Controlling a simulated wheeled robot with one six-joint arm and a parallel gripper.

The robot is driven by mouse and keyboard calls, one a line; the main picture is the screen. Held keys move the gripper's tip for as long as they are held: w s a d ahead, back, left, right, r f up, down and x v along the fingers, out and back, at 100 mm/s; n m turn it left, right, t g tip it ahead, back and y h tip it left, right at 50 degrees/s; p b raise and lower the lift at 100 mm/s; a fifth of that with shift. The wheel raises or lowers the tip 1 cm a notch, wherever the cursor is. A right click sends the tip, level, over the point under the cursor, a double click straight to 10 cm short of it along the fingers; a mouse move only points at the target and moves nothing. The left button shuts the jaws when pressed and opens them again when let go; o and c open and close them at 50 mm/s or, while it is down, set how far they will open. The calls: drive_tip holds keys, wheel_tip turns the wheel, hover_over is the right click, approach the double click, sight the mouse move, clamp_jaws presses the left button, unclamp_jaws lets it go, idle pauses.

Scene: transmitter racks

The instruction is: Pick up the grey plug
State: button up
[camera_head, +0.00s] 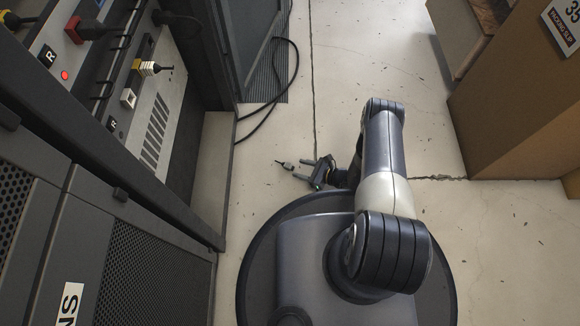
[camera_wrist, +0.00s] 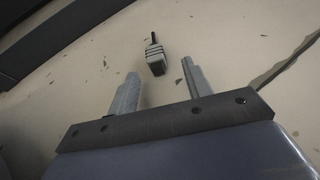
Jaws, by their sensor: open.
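The grey plug (camera_wrist: 155,57) lies on the concrete floor with a short dark tail at its far end. It also shows small in the head view (camera_head: 286,165), near the foot of the racks. My gripper (camera_wrist: 160,85) is open and empty, with its two fingers pointing toward the plug. The plug is just beyond the fingertips, roughly in line with the gap between them. In the head view my gripper (camera_head: 306,169) is low, to the right of the plug. I cannot tell its exact height above the floor.
A black cable (camera_head: 270,105) lies on the floor near the rack. Cardboard boxes (camera_head: 520,110) stand at the right. The floor around the plug is mostly clear.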

sight(291, 166)
drive_tip(key=x, duration=0.1)
drive_tip(key=b+x, duration=0.1)
drive_tip(key=x, duration=0.1)
drive_tip(key=b+x, duration=0.1)
drive_tip(key=x, duration=0.1)
drive_tip(key=shift+a+r, duration=0.3)
drive_tip(key=shift+a, duration=0.1)
clamp_jaws()
